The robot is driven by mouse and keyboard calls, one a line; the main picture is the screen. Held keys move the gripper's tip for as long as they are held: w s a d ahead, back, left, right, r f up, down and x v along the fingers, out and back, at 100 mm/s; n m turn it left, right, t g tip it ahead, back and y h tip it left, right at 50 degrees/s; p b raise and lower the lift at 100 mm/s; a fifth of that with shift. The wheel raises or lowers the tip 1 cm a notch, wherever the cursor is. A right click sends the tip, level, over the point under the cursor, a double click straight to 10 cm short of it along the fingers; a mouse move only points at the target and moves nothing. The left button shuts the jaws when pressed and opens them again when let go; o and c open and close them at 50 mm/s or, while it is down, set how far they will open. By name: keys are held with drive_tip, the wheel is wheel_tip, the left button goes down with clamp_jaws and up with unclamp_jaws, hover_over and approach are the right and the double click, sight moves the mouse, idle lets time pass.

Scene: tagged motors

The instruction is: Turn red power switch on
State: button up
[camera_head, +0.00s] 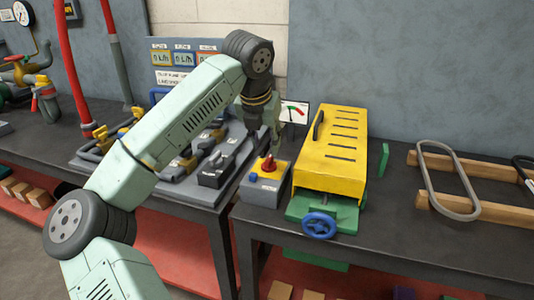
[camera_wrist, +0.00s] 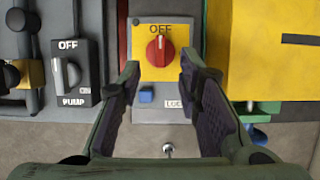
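The red power switch is a round red knob (camera_wrist: 160,49) on a yellow plate, on a grey box (camera_head: 261,191). In the wrist view its white mark points up at the word OFF. In the head view the red knob (camera_head: 268,165) sits on top of the box, left of the yellow machine. My gripper (camera_wrist: 160,72) is open and empty, with one finger on each side of the yellow plate and the knob between and ahead of the tips. The fingers do not appear to touch the knob. In the head view my gripper (camera_head: 271,140) is just above and behind the knob, partly hidden by my arm.
A grey pump switch (camera_wrist: 69,73), also reading OFF, stands to the left. The yellow machine (camera_head: 330,155) with a blue handwheel (camera_head: 319,225) stands close on the right. A wooden rack (camera_head: 480,205) lies farther right on the dark bench (camera_head: 400,245).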

sight(269, 159)
drive_tip(key=p+x, duration=0.1)
drive_tip(key=x, duration=0.5)
drive_tip(key=shift+f, duration=0.1)
drive_tip(key=shift+c, duration=0.2)
clamp_jaws()
